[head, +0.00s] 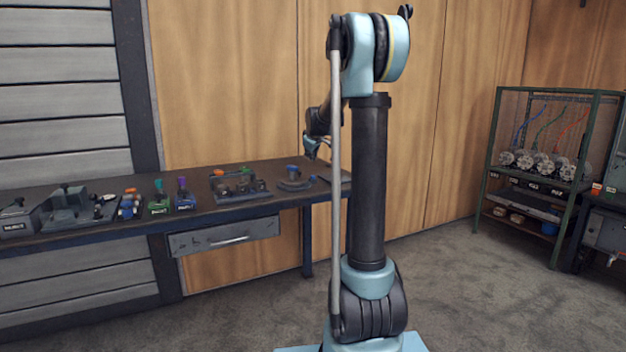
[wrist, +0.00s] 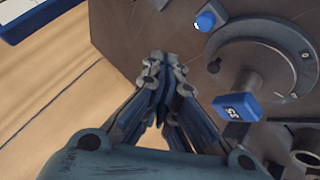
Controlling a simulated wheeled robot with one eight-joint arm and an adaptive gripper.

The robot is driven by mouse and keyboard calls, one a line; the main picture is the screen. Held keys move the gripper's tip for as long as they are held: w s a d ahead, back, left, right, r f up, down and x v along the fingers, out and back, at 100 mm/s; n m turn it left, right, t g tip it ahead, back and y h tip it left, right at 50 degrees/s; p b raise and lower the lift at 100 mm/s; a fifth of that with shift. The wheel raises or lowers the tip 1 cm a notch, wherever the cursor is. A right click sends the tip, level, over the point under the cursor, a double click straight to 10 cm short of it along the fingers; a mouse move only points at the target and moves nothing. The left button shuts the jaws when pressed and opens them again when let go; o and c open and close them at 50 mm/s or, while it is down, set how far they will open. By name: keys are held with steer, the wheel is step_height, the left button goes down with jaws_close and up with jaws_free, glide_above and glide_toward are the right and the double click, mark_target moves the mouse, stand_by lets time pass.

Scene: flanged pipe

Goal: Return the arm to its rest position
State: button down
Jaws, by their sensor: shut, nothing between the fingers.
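My arm stands upright in the middle of the head view, its far end reaching behind the column over the right end of the workbench (head: 120,219). My gripper (wrist: 165,65) is shut and empty in the wrist view, its fingertips together. In the head view only a small part of my gripper (head: 313,150) shows beside the column. In the wrist view a dark plate (wrist: 140,28) with a round dial (wrist: 262,50), a blue handle (wrist: 237,107) and a blue knob (wrist: 205,21) lies beyond and to the right of the fingers. I cannot tell any contact.
A drawer (head: 225,238) hangs below. A green-framed rack (head: 565,185) stands at right. The floor (head: 480,290) between is clear.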

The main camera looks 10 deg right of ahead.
steer(key=s+f+m+g, duration=0.1)
steer(key=s+m+g, duration=0.1)
steer(key=s, duration=1.4)
steer(key=s+f+m+g, duration=0.1)
steer(key=s+f, duration=0.5)
steer(key=s, duration=0.7)
steer(key=s+f+m+g, duration=0.2)
steer(key=s+f, duration=0.5)
steer(key=s, duration=0.7)
steer(key=s+d+f+m+g, duration=0.1)
steer(key=s+f, duration=0.5)
steer(key=s, duration=0.7)
steer(key=m+g, duration=0.1)
steer(key=m, duration=0.1)
steer(key=shift+s+f+m, duration=0.2)
steer(key=shift+f+m, duration=0.15)
steer(key=shift+m, duration=0.05)
